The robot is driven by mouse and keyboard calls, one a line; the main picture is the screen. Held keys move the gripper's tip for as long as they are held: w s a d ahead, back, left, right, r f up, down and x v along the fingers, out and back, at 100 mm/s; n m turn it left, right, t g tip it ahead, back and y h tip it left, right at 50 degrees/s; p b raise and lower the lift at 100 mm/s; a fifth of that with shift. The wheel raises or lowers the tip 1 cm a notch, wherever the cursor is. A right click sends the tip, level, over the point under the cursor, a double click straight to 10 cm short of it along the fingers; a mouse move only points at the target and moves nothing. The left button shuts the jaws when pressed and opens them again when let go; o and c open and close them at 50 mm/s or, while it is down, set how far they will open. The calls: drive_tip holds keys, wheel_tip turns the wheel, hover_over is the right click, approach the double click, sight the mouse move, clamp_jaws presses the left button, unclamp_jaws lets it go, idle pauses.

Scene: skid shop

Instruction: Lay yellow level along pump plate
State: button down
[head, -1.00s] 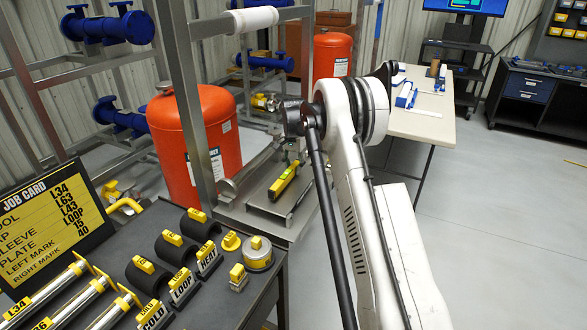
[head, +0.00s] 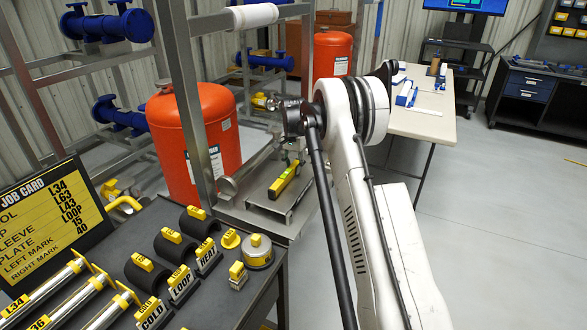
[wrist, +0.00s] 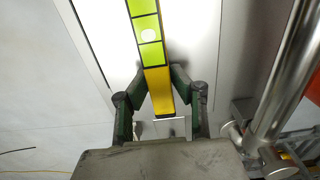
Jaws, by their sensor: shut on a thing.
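The yellow level (head: 284,181) lies lengthwise over the grey metal pump plate (head: 262,203) low on the steel skid in the head view. In the wrist view the level (wrist: 160,92) runs away from me, with green vial windows along its top. My gripper (wrist: 158,72) is shut on the level's near end, one finger on each side. The pale plate surface (wrist: 195,50) shows on both sides of it. I cannot tell whether the level touches the plate.
A steel post (head: 193,110) and an orange-red tank (head: 205,140) stand left of the plate. A steel pipe (wrist: 285,90) runs close on the right in the wrist view. A dark bench (head: 215,290) with sleeves and a job card (head: 48,222) is in front. Open floor lies right.

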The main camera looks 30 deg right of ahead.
drive_tip(key=c, duration=1.4)
unclamp_jaws()
drive_tip(key=shift+c, duration=0.8)
drive_tip(key=shift+r, duration=0.2)
drive_tip(key=shift+r+p, duration=1.35)
drive_tip(key=shift+r, duration=2.5)
